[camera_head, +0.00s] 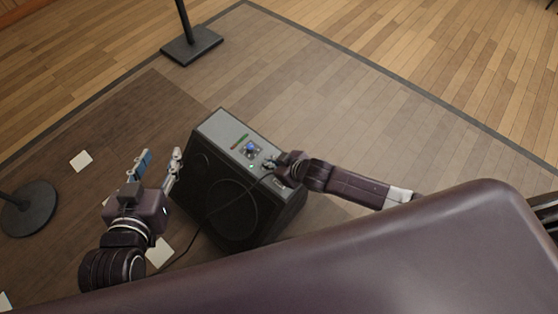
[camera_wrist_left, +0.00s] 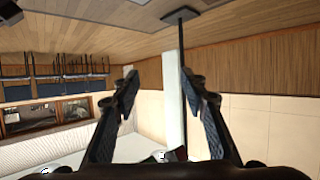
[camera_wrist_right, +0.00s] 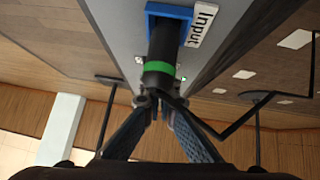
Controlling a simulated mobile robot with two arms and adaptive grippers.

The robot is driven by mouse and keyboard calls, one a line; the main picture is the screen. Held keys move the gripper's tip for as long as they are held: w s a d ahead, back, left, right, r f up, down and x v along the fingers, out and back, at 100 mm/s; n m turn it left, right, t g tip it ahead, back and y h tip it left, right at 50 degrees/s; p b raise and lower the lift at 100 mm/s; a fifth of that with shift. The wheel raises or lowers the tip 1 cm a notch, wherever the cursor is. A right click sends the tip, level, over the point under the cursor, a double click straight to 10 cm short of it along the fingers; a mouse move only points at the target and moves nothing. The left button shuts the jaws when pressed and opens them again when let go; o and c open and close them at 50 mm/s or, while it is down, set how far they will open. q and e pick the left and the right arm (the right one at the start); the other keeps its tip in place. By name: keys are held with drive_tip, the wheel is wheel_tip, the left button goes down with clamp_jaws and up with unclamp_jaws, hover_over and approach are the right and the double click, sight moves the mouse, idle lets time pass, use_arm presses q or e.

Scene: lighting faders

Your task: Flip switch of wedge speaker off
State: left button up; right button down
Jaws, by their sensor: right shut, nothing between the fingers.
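The wedge speaker (camera_head: 225,195) stands on the dark floor, its grey control panel (camera_head: 217,128) facing up. A blue-framed input socket (camera_head: 250,147) sits on the panel; the right wrist view shows it (camera_wrist_right: 185,11) with a black plug (camera_wrist_right: 160,60) with a green ring in it. I cannot make out the switch for certain. My right gripper (camera_head: 268,164) is shut and empty over the panel, its fingertips (camera_wrist_right: 158,101) close to the plug; contact is unclear. My left gripper (camera_head: 159,164) is open and empty, left of the speaker; its spread fingers (camera_wrist_left: 166,85) show in the left wrist view.
A black cable (camera_head: 203,222) runs across the speaker front to the floor. A round stand base (camera_head: 28,208) is at the left and a square stand base (camera_head: 192,45) at the back. White sheets (camera_head: 81,160) lie on the floor.

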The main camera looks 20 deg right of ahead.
wheel_tip(320, 180, up, 2)
drive_tip(key=shift+a+r+p, duration=0.1)
drive_tip(key=shift+p, duration=1)
drive_tip(key=shift+s+r+p, duration=0.15)
drive_tip(key=shift+r+p, duration=0.4)
drive_tip(key=shift+p, duration=0.05)
drive_tip(key=shift+s+r+p, duration=0.15)
drive_tip(key=shift+r+p, duration=0.35)
drive_tip(key=shift+p, duration=0.1)
use_arm(q)
drive_tip(key=s+a+f+g+y, duration=0.1)
drive_tip(key=s+a+f+g, duration=0.15)
drive_tip(key=s, duration=0.35)
drive_tip(key=s+a+f+g+y+p, duration=0.1)
drive_tip(key=s+a+f+g, duration=0.1)
drive_tip(key=s+f+g, duration=0.3)
drive_tip(key=s+a+f+g+y, duration=0.1)
drive_tip(key=s+a+g, duration=0.1)
drive_tip(key=s, duration=0.5)
drive_tip(key=s+p+x, duration=0.1)
drive_tip(key=p+x, duration=0.1)
drive_tip(key=x, duration=0.7)
drive_tip(key=shift+d+f+n+g, duration=0.2)
drive_tip(key=shift+f+n+g, duration=0.1)
drive_tip(key=shift+f+g, duration=0.2)
use_arm(e)
drive_tip(key=v, duration=0.9)
drive_tip(key=shift+s, duration=0.2)
